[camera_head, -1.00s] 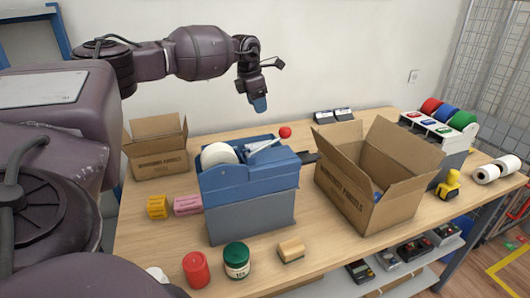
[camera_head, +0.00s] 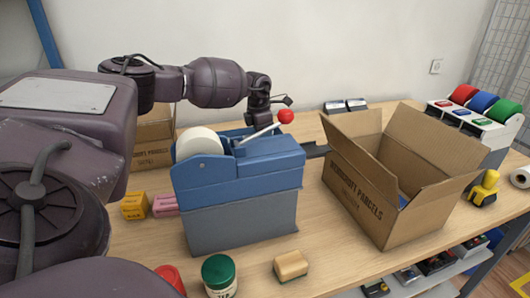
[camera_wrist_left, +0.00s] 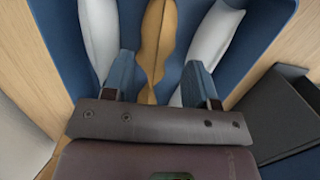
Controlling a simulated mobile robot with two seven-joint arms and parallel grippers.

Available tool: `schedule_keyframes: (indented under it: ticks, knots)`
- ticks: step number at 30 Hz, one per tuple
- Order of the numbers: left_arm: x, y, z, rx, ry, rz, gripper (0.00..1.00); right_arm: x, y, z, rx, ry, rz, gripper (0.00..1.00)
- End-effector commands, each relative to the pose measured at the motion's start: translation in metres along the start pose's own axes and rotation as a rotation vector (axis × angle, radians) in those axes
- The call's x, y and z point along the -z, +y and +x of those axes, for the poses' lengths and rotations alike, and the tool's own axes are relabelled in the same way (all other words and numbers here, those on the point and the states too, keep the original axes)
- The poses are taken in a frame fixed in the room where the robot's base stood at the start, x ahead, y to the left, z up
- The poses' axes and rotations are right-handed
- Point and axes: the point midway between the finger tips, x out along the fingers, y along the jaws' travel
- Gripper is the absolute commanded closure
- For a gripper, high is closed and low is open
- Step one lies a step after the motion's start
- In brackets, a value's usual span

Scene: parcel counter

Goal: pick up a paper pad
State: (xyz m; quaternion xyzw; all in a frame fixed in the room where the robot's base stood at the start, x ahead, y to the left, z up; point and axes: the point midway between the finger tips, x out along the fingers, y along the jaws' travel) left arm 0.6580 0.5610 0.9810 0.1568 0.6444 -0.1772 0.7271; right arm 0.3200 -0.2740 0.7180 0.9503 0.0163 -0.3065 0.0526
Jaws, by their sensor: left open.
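In the head view the left wrist (camera_head: 260,100) is behind the blue tape dispenser (camera_head: 240,170), which hides the fingers and most of the bin. My right gripper is not in view.
An open cardboard box (camera_head: 365,195) stands right of the dispenser, another (camera_head: 152,140) behind it at left. A dark flat object (camera_wrist_left: 285,110) lies beside the bin.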

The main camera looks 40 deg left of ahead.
Motion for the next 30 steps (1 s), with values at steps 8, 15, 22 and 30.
schedule_keyframes:
  ticks: [8,15,22,30]
  knots:
    - [0.000,0.001,0.020,0.001,0.002,0.000,0.47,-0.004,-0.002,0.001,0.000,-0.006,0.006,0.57]
    - [0.000,0.003,0.053,0.003,0.003,0.000,0.47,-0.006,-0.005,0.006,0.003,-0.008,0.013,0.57]
    - [0.000,0.003,0.057,0.000,-0.001,0.000,0.47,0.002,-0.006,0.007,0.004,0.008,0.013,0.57]
    - [0.000,0.003,0.057,0.000,-0.001,0.000,0.78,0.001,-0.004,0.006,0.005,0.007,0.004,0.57]
